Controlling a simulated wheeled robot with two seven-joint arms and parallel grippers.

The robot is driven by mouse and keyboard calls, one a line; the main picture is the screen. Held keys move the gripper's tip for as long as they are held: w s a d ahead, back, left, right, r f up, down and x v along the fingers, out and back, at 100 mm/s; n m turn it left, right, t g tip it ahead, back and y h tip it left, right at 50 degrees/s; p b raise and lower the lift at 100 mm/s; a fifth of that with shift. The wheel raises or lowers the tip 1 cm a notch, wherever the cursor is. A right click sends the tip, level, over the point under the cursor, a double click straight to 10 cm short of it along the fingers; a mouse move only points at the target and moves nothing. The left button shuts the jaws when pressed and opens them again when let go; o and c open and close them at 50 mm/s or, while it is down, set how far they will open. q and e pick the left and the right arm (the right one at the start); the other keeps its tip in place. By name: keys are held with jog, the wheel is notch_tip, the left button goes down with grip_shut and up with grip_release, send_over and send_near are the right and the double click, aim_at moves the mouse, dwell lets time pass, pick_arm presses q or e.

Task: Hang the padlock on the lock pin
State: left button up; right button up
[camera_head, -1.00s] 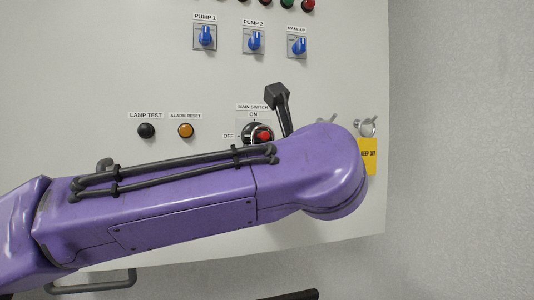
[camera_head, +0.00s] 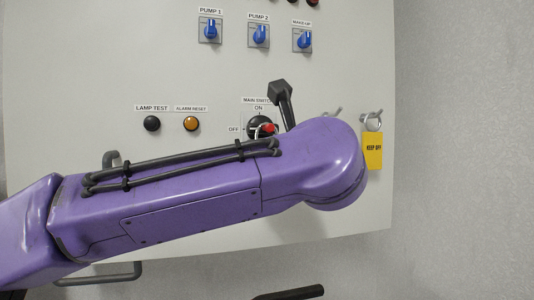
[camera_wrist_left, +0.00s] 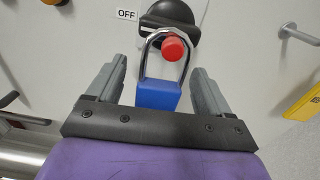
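The blue padlock (camera_wrist_left: 158,95) shows in the left wrist view, upright with its silver shackle at the top. The shackle loop appears around the red-tipped lock pin (camera_wrist_left: 173,48), in front of the black main switch knob (camera_wrist_left: 168,18). My left gripper (camera_wrist_left: 160,82) has one finger on each side of the padlock body, with a visible gap on both sides. In the head view the red pin tip (camera_head: 269,127) shows on the main switch (camera_head: 257,122). There my purple left arm hides the left gripper and the padlock body. My right gripper is not clearly seen.
The pale panel (camera_head: 120,60) has blue pump switches (camera_head: 210,30) above and lamp buttons (camera_head: 151,123) to the left. Metal hooks (camera_head: 371,121) stick out at right, one with a yellow tag (camera_head: 372,151). A grey handle (camera_head: 100,278) is at lower left. A dark bar crosses the bottom edge.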

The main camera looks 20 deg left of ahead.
pick_arm(q)
jog(key=shift+s+d, duration=0.15)
jog(key=shift+s, duration=0.05)
jog(key=b+v, duration=0.4)
jog(key=v, duration=0.6)
